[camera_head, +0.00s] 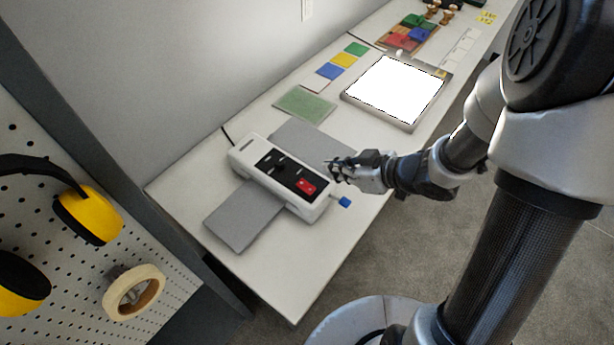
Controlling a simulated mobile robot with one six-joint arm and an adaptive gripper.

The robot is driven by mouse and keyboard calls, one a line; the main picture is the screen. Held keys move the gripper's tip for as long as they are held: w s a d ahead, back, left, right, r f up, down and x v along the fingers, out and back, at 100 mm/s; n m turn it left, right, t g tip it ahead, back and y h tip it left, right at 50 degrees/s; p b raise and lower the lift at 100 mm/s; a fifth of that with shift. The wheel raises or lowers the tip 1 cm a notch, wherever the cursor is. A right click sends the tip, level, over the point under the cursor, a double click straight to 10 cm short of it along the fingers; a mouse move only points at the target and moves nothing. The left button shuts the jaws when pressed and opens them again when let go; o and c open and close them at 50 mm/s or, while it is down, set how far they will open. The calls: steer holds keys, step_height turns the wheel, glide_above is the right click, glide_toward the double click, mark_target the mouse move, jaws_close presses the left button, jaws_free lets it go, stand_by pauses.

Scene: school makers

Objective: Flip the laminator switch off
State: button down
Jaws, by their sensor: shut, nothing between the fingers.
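The laminator (245,155) is a white box with a black top panel, lying on the white table near its near end. A red rocker switch (306,186) sits at the right end of the black panel, and a black knob (281,168) is left of it. Which way the rocker is tipped is too small to tell. My gripper (331,170) is shut and empty, just to the right of and apparently above the red switch. I cannot tell whether it touches the laminator. A blue-ended part (344,202) sticks out of the laminator's right end.
Grey sheets (240,218) lie on both sides of the laminator. A green mat (304,104), a bright light panel (397,90), colour cards (343,60) and a tray of coloured blocks (428,50) lie farther along. A pegboard (60,270) with earmuffs and tape stands at left.

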steer(key=b, duration=0.4)
glide_above(307, 184)
steer(key=s, duration=0.1)
steer(key=f, duration=0.4)
steer(key=d+f, duration=0.1)
steer(key=f, duration=0.2)
steer(key=b, duration=0.1)
steer(key=f+b, duration=0.1)
steer(key=shift+w+a+f, duration=0.25)
steer(key=shift+a+f, duration=0.05)
steer(key=shift+a, duration=0.1)
steer(key=shift+w+a+f+b, duration=0.1)
steer(key=shift+f+b, duration=0.35)
steer(key=shift+f, duration=0.35)
steer(key=shift+r+p, duration=0.1)
steer(key=shift+p, duration=0.65)
steer(key=shift+w+a+h+p, duration=0.15)
steer(key=shift+h+p, duration=0.15)
steer(key=shift+p, duration=0.3)
steer(key=shift+f+b, duration=0.3)
